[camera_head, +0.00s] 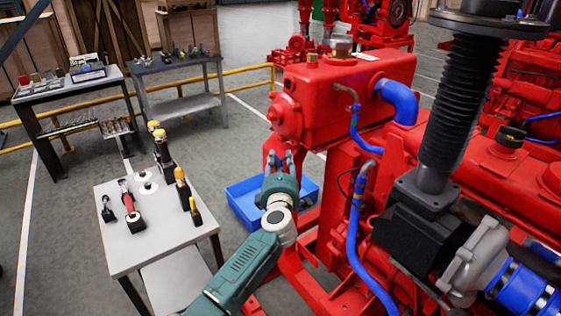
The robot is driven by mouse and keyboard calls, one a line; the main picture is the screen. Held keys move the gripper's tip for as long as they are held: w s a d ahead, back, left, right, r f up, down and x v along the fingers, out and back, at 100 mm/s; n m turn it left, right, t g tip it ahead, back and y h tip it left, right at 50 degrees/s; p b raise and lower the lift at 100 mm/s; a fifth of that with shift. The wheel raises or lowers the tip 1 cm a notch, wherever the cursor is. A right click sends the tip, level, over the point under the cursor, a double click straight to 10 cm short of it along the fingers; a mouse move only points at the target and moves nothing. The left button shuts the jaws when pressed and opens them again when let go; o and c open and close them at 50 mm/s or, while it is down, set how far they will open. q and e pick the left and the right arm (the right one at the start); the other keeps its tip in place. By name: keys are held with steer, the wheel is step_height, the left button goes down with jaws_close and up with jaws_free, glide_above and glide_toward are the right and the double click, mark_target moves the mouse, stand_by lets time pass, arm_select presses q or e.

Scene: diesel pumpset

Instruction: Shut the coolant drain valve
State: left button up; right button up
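The red pumpset engine (340,90) fills the right half of the view, with a red tank at its near left end. My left arm, green and white, comes up from the bottom. My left gripper (281,160) is at the lower left of the tank, in front of its red support. Its two grey fingers stand apart with a gap between them, and I see nothing held. I cannot make out the coolant drain valve; it may be hidden behind the gripper or the engine parts. My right gripper is not in view.
A blue tray (240,205) lies on the floor below the tank. A tool table (125,245) with several hand tools stands to the left. Blue hoses (355,235) and a black bellows pipe (455,115) are right of my arm. Yellow rails (250,72) run behind.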

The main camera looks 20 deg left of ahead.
arm_select(q)
jaws_close()
steer(key=n+y+b, duration=0.1)
steer(key=n+g+y+b, duration=0.1)
steer(key=w+y+b, duration=0.1)
steer(key=shift+d+r+n+y, duration=0.25)
steer(key=shift+d+n+y, duration=0.15)
steer(key=shift+r, duration=0.1)
jaws_free()
steer(key=shift+g, duration=0.3)
steer(key=shift+f, duration=0.25)
